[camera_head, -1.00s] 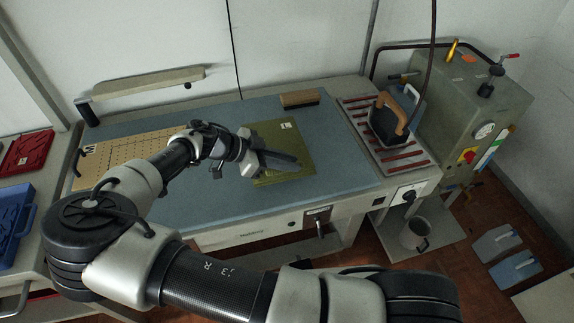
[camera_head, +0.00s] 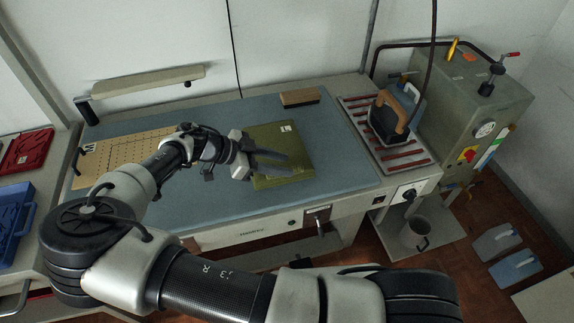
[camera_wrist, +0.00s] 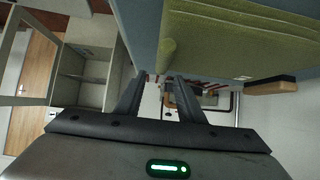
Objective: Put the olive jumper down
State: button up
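The folded olive jumper (camera_head: 267,137) lies flat on the blue-grey top of the table, with a small white label near its upper edge. In the wrist view the jumper (camera_wrist: 245,35) fills the upper right, its thick folded edge close to the finger tips. My gripper (camera_head: 289,166) is over the near part of the jumper in the head view, its two fingers spread. The wrist view shows nothing between the fingers of my gripper (camera_wrist: 160,77). The fingers hide part of the jumper, and I cannot tell whether they touch it.
A wooden brush (camera_head: 299,97) lies at the table's back edge. An iron (camera_head: 389,118) stands on a red-barred rest (camera_head: 404,156) at the right, beside a green boiler (camera_head: 470,110). A perforated tan board (camera_head: 118,155) lies at the left. The blue surface (camera_head: 345,165) right of the jumper is clear.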

jog(key=v, duration=0.9)
jog(key=s+d+r+n+g+y, duration=0.2)
jog(key=d+g+y, duration=0.2)
jog(key=d, duration=0.3)
jog(key=s+d+r+n+t+y, duration=0.3)
jog(key=s+d+r+n, duration=0.3)
jog(key=r, duration=0.4)
jog(key=s+d+r+n+t+y, duration=0.4)
jog(key=s+d+r+n, duration=0.2)
jog(key=s+r, duration=0.5)
jog(key=shift+d+n+b, duration=0.15)
jog(key=shift+n+b, duration=0.3)
jog(key=shift+n, duration=0.45)
jog(key=shift+s, duration=0.15)
